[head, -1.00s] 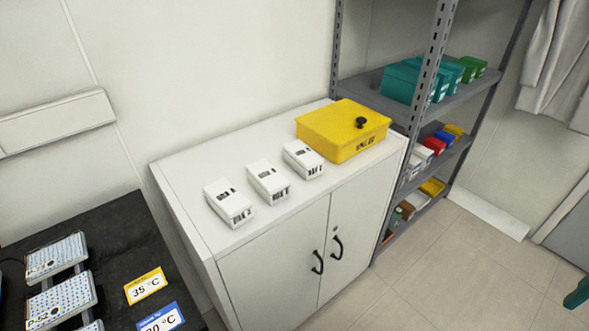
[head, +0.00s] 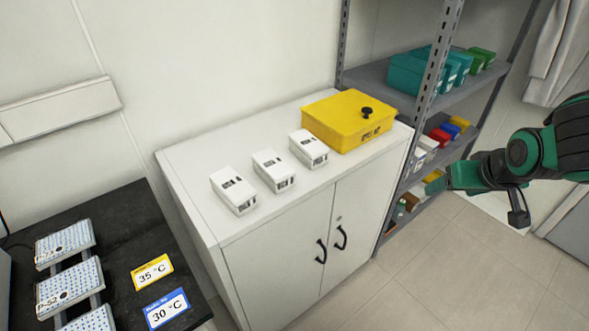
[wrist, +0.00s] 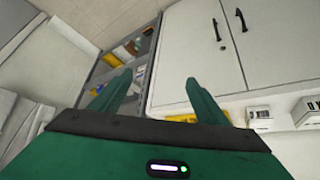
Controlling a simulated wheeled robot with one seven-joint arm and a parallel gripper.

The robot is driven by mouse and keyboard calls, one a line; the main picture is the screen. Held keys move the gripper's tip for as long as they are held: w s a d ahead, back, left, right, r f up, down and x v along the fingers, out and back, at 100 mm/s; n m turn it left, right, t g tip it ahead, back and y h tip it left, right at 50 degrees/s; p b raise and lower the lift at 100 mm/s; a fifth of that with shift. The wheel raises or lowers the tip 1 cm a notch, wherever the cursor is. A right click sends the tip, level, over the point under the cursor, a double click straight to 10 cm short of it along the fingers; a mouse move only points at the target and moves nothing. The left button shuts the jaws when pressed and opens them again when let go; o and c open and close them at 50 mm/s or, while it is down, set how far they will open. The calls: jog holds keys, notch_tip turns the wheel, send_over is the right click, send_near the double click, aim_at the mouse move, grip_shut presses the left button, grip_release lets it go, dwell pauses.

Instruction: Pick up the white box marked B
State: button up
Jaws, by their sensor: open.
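Three small white boxes stand in a row on the white cabinet top: a left one (head: 234,191), a middle one (head: 273,171) and a right one (head: 309,149). Each has dark print, too small to read, so I cannot tell which is marked B. My gripper (wrist: 158,92) is open and empty, its two green fingers spread in the wrist view. In the head view my arm reaches in from the right, well away from the boxes. Two white boxes show at the wrist view's right edge, one of them whole (wrist: 258,116).
A yellow case (head: 348,122) with a black knob stands beside the right box. A grey shelf rack (head: 400,75) with coloured boxes is behind, right of the cabinet (head: 205,240). A dark bench (head: 125,225) with racks and temperature cards is at left. The floor at right is clear.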

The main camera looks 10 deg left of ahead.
jog(key=w+a+n+t+y, duration=0.1)
jog(key=a+n+y, duration=0.1)
jog(key=a, duration=0.7)
jog(key=w+a+n+t+y, duration=0.1)
jog(key=w+a+n+y, duration=0.1)
jog(key=a, duration=0.7)
jog(key=n+y, duration=0.4)
jog(key=y, duration=0.1)
send_near(273, 166)
jog(key=shift+w+f+t, duration=0.3)
jog(key=shift+w+f, duration=0.3)
jog(key=shift+f, duration=0.25)
jog(key=x, duration=0.4)
jog(key=shift+a, duration=0.15)
jog(key=shift+x, duration=3.15)
jog(key=c, duration=1.3)
